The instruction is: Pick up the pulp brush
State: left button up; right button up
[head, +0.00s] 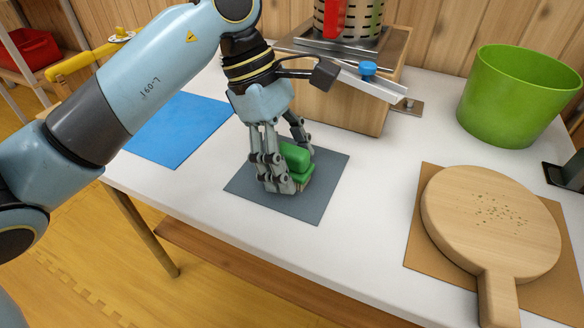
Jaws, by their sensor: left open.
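The pulp brush (297,157) has a green body and a small brownish lower edge. It rests on the dark grey mat (319,197) near the table's front edge. My left gripper (285,178) points down over the brush with its fingers open, one on the left side of the brush and one behind its right side. The near fingers hide part of the brush. I cannot tell whether the fingers touch it. My right gripper is not in view.
A blue mat (180,130) lies left on the white table. A wooden block (350,105) with a metal spout and a perforated metal drum (362,18) stands behind the gripper. A green bucket (515,100) and a round wooden board (480,215) on a brown mat (428,245) are right.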

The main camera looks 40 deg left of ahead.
pick_arm(q)
jog(key=shift+d+f, duration=0.1)
jog(key=shift+f, duration=0.1)
jog(key=c, duration=1.3)
jog(key=shift+o, duration=0.2)
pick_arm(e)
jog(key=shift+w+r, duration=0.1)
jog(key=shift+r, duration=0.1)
pick_arm(q)
jog(key=shift+r, duration=0.15)
